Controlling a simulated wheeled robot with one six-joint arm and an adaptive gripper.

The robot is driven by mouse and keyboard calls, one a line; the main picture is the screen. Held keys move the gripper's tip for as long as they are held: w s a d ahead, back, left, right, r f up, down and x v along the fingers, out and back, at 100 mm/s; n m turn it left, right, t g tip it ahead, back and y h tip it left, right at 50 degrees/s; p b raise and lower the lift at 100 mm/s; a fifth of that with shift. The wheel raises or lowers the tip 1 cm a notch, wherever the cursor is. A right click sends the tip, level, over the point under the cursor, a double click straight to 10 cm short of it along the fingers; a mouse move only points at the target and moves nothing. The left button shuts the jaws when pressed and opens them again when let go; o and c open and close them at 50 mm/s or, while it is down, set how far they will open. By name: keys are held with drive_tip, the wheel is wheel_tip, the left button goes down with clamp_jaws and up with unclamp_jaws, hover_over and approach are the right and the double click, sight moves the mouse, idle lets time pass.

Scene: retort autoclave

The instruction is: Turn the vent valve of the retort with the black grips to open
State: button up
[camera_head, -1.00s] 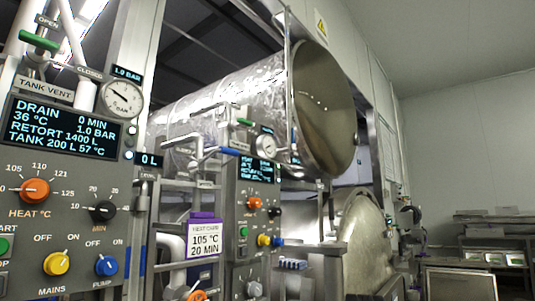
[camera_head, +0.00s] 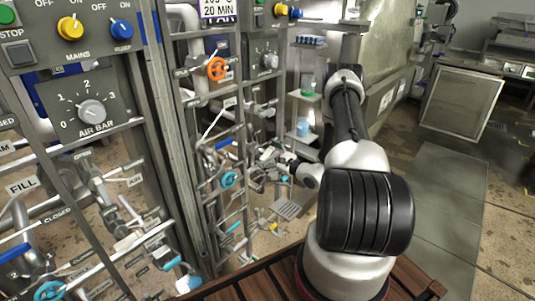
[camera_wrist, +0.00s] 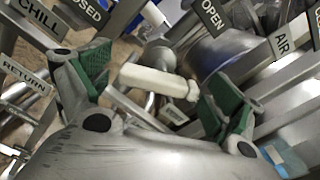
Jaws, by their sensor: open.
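My gripper (camera_wrist: 154,84) is open in the wrist view, with green pads on both fingers. A white valve handle (camera_wrist: 155,82) lies crosswise between or just beyond the fingertips; I cannot tell whether they touch it. Signs reading OPEN (camera_wrist: 210,17) and AIR (camera_wrist: 282,43) stand beyond it, and CHILL (camera_wrist: 38,17) and RETURN (camera_wrist: 24,80) at the left. In the head view my gripper (camera_head: 277,160) is low at the pipework of the farther panel, small and partly hidden. I cannot identify a vent valve or black grips in the current views.
The near panel has an air bar knob (camera_head: 92,111) and pipes with a blue-handled fill valve (camera_head: 14,252). An orange handwheel (camera_head: 217,68) and a blue handwheel (camera_head: 229,180) sit on the rack between panels. Open floor (camera_head: 440,205) lies to the right.

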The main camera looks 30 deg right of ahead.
drive_tip(key=shift+w+a, duration=0.1)
drive_tip(key=c, duration=1)
drive_tip(key=shift+n, duration=0.3)
drive_tip(key=n, duration=0.5)
drive_tip(key=shift+n, duration=0.3)
drive_tip(key=n, duration=0.5)
drive_tip(key=shift+n, duration=0.3)
drive_tip(key=o, duration=1)
